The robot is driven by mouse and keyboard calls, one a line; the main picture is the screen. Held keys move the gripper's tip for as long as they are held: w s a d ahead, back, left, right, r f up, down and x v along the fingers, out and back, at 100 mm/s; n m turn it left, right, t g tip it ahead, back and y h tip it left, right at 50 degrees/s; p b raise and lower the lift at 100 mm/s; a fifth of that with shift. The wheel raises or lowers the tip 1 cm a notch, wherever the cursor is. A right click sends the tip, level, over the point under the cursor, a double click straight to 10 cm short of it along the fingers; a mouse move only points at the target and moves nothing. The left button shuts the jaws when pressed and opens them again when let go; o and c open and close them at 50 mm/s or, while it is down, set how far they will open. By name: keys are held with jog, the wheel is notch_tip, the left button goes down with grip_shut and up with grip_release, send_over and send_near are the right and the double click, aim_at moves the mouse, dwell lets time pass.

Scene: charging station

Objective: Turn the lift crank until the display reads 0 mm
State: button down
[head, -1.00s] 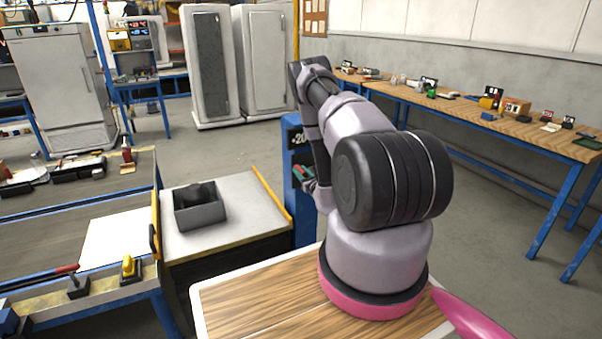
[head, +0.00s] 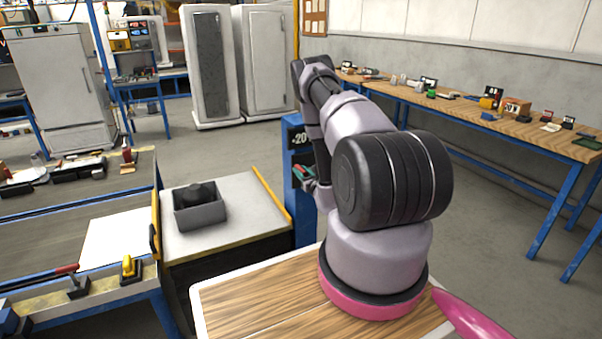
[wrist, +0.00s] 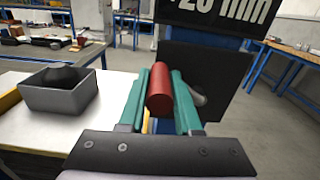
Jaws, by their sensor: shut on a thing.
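My gripper (wrist: 160,76) has two teal fingers, one on each side of the red crank handle (wrist: 160,95), and is shut on it. The handle points toward the wrist camera. A grey crank part (wrist: 197,97) shows behind the right finger, in front of a dark plate (wrist: 212,65). The display (wrist: 222,12) above reads 20 mm; its sign is cut off or unclear. In the head view the blue lift post (head: 298,215) stands beyond my arm, with the display (head: 297,138) partly hidden. My gripper (head: 304,174) shows small there, beside the post.
A grey open box (head: 199,212) holding something dark stands on a pale-topped table (head: 240,215) left of the post. A workbench (head: 450,106) with small items runs along the right wall. Open floor lies between the post and that bench.

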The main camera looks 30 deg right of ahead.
jog(key=d+r+m, duration=0.2)
jog(key=d+m, duration=1)
jog(key=m, duration=0.6)
jog(key=shift+d, duration=0.35)
jog(key=shift+s+f, duration=0.1)
jog(key=shift+f, duration=0.1)
dwell(0.3)
jog(key=c, duration=0.6)
grip_release()
jog(key=s, duration=1)
jog(key=shift+s, duration=0.35)
